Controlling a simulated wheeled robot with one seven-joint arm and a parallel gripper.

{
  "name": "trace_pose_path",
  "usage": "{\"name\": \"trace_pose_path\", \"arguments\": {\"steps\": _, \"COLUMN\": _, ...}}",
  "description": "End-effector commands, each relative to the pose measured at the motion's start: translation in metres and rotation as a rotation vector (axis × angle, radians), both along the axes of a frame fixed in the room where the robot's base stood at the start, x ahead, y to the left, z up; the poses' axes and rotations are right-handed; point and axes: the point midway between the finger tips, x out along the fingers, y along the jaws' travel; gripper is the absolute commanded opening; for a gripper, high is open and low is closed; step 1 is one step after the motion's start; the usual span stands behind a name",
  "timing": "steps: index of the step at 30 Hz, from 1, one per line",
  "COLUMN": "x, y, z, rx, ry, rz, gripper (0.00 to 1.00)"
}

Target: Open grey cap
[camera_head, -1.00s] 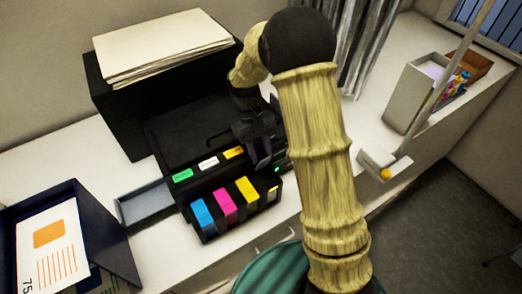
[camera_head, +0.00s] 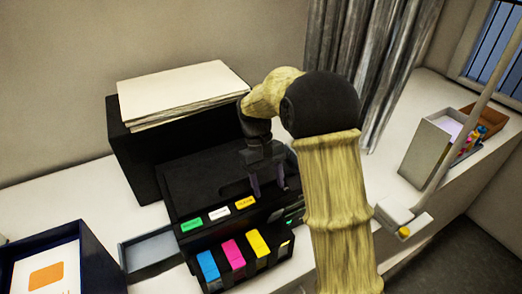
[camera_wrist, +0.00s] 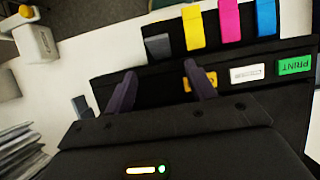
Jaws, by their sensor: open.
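The black printer (camera_head: 185,190) stands on the white counter with a row of coloured ink caps along its front: cyan (camera_head: 208,265), magenta (camera_head: 233,253) and yellow (camera_head: 258,243). In the wrist view a flat grey cap (camera_wrist: 158,46) sits at the end of this row, beside the yellow cap (camera_wrist: 193,27). In the head view that end is partly hidden by my arm. My gripper (camera_head: 269,184) is open and empty over the printer's right part. In the wrist view its dark fingers (camera_wrist: 162,72) point toward the grey cap, apart from it.
Green, white and yellow buttons (camera_head: 218,215) line the printer's front edge. A black box with papers (camera_head: 185,88) stands behind. A grey tray (camera_head: 150,252) and a dark box (camera_head: 95,262) lie left.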

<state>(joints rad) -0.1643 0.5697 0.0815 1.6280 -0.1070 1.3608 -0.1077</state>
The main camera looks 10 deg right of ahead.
Motion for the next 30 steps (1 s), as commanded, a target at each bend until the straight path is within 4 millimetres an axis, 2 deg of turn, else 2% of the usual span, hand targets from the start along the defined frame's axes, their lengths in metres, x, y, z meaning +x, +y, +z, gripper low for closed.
{"name": "trace_pose_path", "arguments": {"steps": 9, "x": 0.022, "y": 0.008, "z": 0.047, "rx": 0.0, "ry": -0.003, "rz": -0.003, "gripper": 0.55}}
{"name": "trace_pose_path", "arguments": {"steps": 18, "x": 0.038, "y": 0.016, "z": 0.085, "rx": 0.001, "ry": -0.002, "rz": 0.001, "gripper": 0.55}}
{"name": "trace_pose_path", "arguments": {"steps": 24, "x": 0.043, "y": 0.018, "z": 0.099, "rx": 0.0, "ry": 0.0, "rz": 0.001, "gripper": 0.55}}
{"name": "trace_pose_path", "arguments": {"steps": 30, "x": 0.044, "y": 0.017, "z": 0.101, "rx": 0.0, "ry": 0.001, "rz": -0.001, "gripper": 0.55}}
